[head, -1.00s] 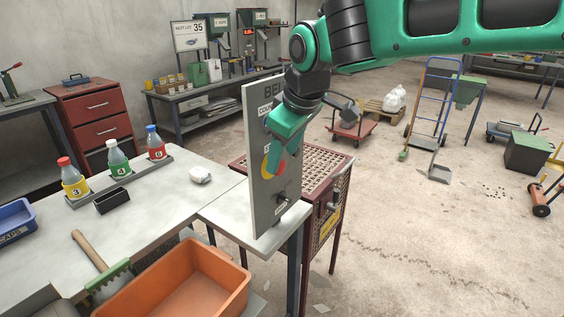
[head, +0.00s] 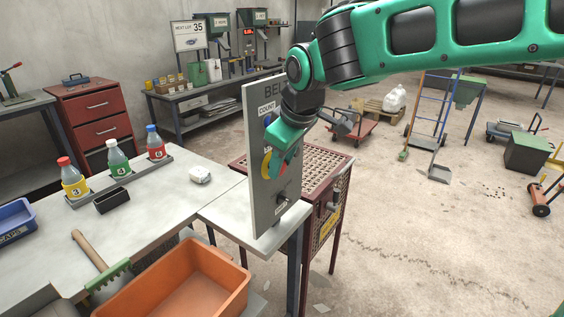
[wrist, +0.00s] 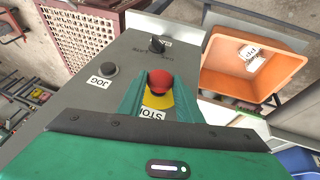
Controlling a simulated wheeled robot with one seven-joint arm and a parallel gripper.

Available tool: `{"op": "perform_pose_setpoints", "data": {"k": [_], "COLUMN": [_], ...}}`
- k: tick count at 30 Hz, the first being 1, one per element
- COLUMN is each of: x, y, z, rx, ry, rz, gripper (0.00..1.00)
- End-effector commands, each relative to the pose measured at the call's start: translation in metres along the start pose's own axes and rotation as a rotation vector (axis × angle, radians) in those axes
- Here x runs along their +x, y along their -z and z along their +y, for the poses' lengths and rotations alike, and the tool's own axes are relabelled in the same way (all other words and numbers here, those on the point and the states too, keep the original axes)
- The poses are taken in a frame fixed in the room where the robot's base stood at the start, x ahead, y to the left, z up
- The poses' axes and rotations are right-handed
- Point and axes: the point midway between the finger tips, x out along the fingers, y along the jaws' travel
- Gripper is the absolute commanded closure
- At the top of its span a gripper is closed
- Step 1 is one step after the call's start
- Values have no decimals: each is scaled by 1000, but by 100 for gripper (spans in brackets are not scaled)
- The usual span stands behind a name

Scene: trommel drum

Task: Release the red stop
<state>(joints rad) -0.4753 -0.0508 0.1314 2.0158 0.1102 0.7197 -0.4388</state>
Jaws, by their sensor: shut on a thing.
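The red stop (wrist: 160,83) is a round mushroom button on a yellow plate (wrist: 158,99) marked STOP, on the grey control panel (wrist: 75,118). In the wrist view the two green fingers of my gripper (wrist: 160,86) stand on either side of the red head and are shut on it. In the head view my gripper (head: 275,158) is at the panel's face, covering part of the yellow plate (head: 266,163). The panel (head: 262,210) stands upright on a small side table (head: 225,215).
A black JOG button (wrist: 109,69) and a black rotary knob (wrist: 157,45) sit close to the stop. An orange bin (head: 170,290) is below at the front. Bottles (head: 117,160) stand in a rack on the bench.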

Motion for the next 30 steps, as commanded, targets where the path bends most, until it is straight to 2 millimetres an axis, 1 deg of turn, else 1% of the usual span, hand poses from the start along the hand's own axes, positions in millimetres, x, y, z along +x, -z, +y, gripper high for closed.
{"op": "perform_pose_setpoints", "data": {"k": [3,10,11,12,13,23,26,30], "x": [-3,-3,-3,-3,-3,-6,-15,-38], "y": [-9,-10,-11,-10,-10,-9,-8,-8], "z": [0,0,0,0,0,0,0,1], "rx": [1,1,1,1,1,0,1,1], "ry": [0,1,1,0,0,0,-1,-2], "rz": [-2,-6,-6,-6,-5,-1,1,3], "gripper": [100,100,61,51,49,49,49,49]}}
